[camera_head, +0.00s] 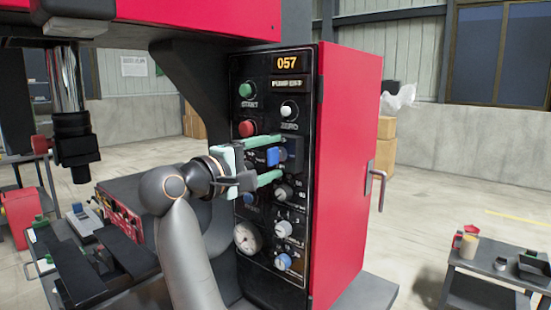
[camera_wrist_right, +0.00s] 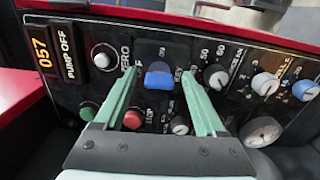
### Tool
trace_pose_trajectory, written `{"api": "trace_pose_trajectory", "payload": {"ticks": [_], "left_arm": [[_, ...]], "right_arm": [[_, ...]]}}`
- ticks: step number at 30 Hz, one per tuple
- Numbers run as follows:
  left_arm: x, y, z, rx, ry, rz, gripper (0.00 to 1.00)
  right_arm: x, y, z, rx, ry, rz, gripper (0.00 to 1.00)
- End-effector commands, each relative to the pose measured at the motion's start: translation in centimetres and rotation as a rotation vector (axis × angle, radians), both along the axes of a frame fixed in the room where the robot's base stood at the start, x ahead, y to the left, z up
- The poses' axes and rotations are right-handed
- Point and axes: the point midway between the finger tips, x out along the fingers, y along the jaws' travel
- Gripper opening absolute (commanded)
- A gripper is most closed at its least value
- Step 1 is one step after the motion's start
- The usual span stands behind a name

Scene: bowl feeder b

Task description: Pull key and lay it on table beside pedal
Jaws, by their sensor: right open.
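A blue key (camera_head: 273,156) sits in a switch on the black control panel (camera_head: 239,80). The blue key (camera_wrist_right: 158,77) also shows in the right wrist view, between the fingertips. My right gripper (camera_head: 277,157) is open in front of the panel, one green finger above the key and one below; the wrist view also shows this gripper (camera_wrist_right: 160,80) with a gap on each side of the key. A low grey table (camera_head: 490,277) stands at the lower right. I cannot make out a pedal. My left gripper is not in view.
The red cabinet (camera_head: 345,170) has a side handle (camera_head: 376,185). Knobs, a green start button (camera_head: 246,90), a red stop button (camera_head: 247,128) and a gauge (camera_head: 248,237) surround the switch. Open floor lies between cabinet and table.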

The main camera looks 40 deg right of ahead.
Motion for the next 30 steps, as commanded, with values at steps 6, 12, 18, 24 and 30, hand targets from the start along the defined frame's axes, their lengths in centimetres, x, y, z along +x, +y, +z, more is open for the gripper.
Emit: {"api": "trace_pose_trajectory", "payload": {"ticks": [6, 12, 18, 24, 30], "left_arm": [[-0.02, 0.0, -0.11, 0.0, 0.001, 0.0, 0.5], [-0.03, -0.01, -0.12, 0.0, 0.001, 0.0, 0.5], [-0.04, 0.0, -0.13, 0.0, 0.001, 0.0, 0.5], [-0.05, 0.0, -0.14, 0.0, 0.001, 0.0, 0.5], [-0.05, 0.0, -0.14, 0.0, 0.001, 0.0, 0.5]], "right_arm": [[0.01, 0.02, 0.05, -0.001, 0.0, 0.0, 0.72], [0.01, 0.02, 0.05, -0.001, 0.0, 0.001, 0.58], [0.01, 0.03, 0.05, -0.001, 0.0, 0.001, 0.35], [0.01, 0.03, 0.04, -0.001, 0.0, 0.001, 0.13], [0.01, 0.03, 0.04, -0.001, 0.0, 0.001, 0.0]]}}
